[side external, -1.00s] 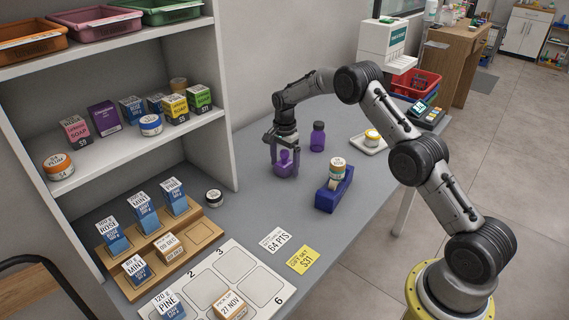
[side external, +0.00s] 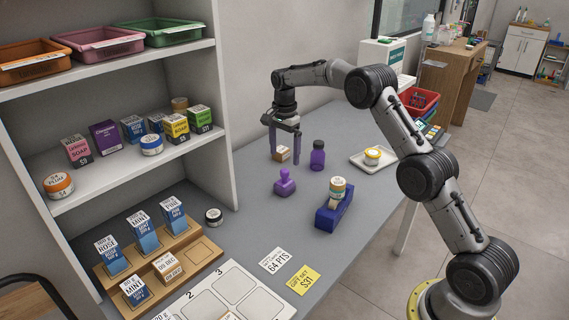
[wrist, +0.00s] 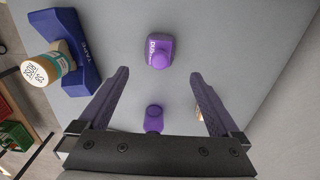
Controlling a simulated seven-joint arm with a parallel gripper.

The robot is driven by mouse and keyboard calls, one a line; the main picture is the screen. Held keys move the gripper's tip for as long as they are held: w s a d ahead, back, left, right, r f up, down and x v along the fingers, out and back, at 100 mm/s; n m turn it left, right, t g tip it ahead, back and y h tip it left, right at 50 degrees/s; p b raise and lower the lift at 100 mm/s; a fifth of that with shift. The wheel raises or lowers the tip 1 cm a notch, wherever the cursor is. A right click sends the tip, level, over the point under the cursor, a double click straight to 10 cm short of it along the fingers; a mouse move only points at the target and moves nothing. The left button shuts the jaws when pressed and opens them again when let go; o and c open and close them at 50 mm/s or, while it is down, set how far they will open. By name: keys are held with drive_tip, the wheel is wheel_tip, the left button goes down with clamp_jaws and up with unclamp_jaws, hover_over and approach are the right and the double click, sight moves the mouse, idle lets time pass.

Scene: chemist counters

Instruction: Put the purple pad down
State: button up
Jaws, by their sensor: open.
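The purple pad (side external: 284,183), a stamp-like piece with a knob on a wider base, stands upright on the grey counter. The wrist view shows it near the top middle (wrist: 160,51), with lettering on it. My gripper (side external: 284,158) is open and empty, above the counter and clear of the pad. Its two fingers also show in the wrist view (wrist: 160,78), spread apart with the pad beyond them.
A purple bottle (side external: 317,156) and a small labelled box (side external: 281,154) stand near my gripper. A blue tape dispenser (side external: 331,214) with a jar on it stands to the right. A white tray (side external: 360,159) holds another jar. Bare counter lies left of the pad.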

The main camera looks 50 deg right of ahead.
drive_tip(key=shift+a+r, duration=0.1)
drive_tip(key=shift+r, duration=0.45)
drive_tip(key=s+a+r+n+t, duration=0.1)
drive_tip(key=s+a+r+n, duration=0.35)
drive_tip(key=s+r, duration=0.4)
drive_tip(key=s+a+r+n+t, duration=0.2)
drive_tip(key=s+a+r+n, duration=0.25)
drive_tip(key=s+r, duration=0.4)
drive_tip(key=s+a+f+n+t, duration=0.1)
drive_tip(key=s+a+f+n, duration=0.1)
drive_tip(key=s, duration=0.9)
drive_tip(key=s+a+f+n+t, duration=0.1)
drive_tip(key=s+a+f+n, duration=0.1)
drive_tip(key=s+n, duration=0.5)
drive_tip(key=shift+s+a+f+t, duration=0.25)
drive_tip(key=shift+s+a, duration=0.65)
drive_tip(key=shift+s, duration=1.65)
